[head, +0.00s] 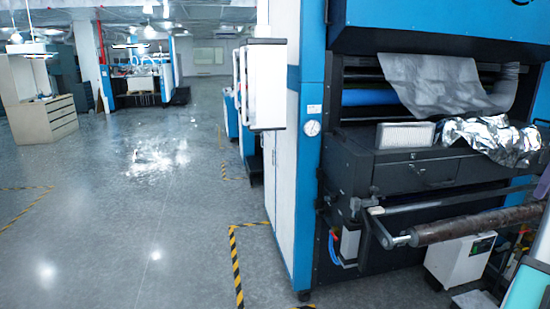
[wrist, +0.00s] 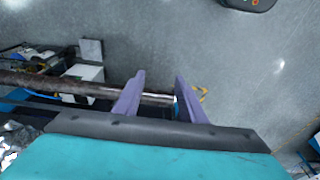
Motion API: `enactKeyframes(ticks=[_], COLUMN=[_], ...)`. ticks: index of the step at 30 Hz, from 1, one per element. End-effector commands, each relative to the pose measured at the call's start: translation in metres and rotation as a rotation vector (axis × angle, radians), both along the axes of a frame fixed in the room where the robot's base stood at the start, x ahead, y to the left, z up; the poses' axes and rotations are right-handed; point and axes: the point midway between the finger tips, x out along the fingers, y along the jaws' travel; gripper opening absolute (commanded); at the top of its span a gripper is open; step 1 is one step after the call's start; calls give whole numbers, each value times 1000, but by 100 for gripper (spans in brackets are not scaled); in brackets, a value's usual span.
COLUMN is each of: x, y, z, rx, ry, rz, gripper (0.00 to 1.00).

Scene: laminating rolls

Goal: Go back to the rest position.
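My gripper (wrist: 158,97) shows in the wrist view with its two purple fingers apart and no object clearly held. The bare metal end of a dark brown roll's shaft (wrist: 155,99) crosses the gap between the fingers in the picture. I cannot tell whether the fingers are around it or only in front of it. In the head view, the dark brown roll (head: 480,223) lies across the front of the laminating machine (head: 305,60). Parts of my teal and purple gripper show at the right edge there, largely cut off.
The machine holds a grey sheet (head: 430,85) and crumpled silver foil (head: 490,138). A white box (head: 460,260) stands below the roll. Yellow-black tape (head: 236,265) marks the floor. Open floor (head: 130,200) lies to the left, with a drawer cabinet (head: 45,120) farther back.

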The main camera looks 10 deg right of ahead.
Motion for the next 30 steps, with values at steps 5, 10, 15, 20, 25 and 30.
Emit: enactKeyframes(ticks=[5, 10, 15, 20, 25, 30], x=[11, 24, 41, 61, 93, 123], y=[6, 12, 22, 37, 67, 104], z=[-19, -41, -71, -107, -171, -237], rx=[9, 22, 35, 52, 80, 105], ry=[5, 12, 21, 34, 59, 88], rz=[0, -2, -4, -4, -6, -10], gripper=[38, 38, 38, 38, 38, 38])
